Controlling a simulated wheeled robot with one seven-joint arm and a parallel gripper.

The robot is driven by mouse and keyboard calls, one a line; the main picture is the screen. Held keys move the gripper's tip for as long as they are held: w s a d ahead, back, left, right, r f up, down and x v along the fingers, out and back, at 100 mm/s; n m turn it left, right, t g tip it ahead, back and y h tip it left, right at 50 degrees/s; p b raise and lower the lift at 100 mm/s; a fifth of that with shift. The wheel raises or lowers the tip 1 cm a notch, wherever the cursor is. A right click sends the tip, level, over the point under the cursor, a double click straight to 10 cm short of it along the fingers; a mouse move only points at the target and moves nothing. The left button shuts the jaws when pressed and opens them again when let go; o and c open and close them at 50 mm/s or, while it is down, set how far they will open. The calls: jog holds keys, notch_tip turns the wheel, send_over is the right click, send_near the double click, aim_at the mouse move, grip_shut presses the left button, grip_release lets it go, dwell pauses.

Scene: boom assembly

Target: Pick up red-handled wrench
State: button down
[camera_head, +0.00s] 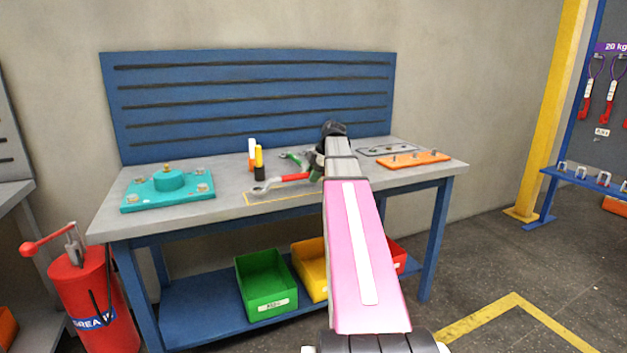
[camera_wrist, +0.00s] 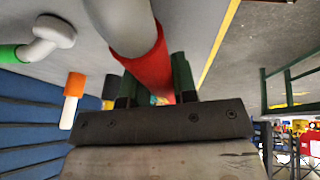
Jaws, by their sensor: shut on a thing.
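The red-handled wrench (camera_head: 290,177) is at the middle of the workbench in the head view, its grey open end pointing left. In the wrist view its red handle (camera_wrist: 150,68) lies between the two fingers, with the grey shaft running to the top edge. My gripper (camera_wrist: 155,88) is shut on the red handle. In the head view my gripper (camera_head: 318,168) is at the handle's right end, partly hidden by my arm. I cannot tell whether the wrench touches the tabletop.
A green-handled tool (camera_head: 292,158) lies just behind. Orange-and-white (camera_head: 252,153) and yellow-and-black (camera_head: 259,163) tools stand to the left. A teal fixture (camera_head: 168,190) is at the bench's left, an orange plate (camera_head: 415,160) at its right. A blue back panel (camera_head: 250,105) rises behind.

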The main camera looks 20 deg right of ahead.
notch_tip(320, 180, up, 2)
jog(key=shift+r, duration=0.25)
jog(key=s+a+r, duration=0.5)
jog(key=a+r, duration=0.2)
jog(key=a, duration=0.3)
jog(key=shift+a, duration=0.3)
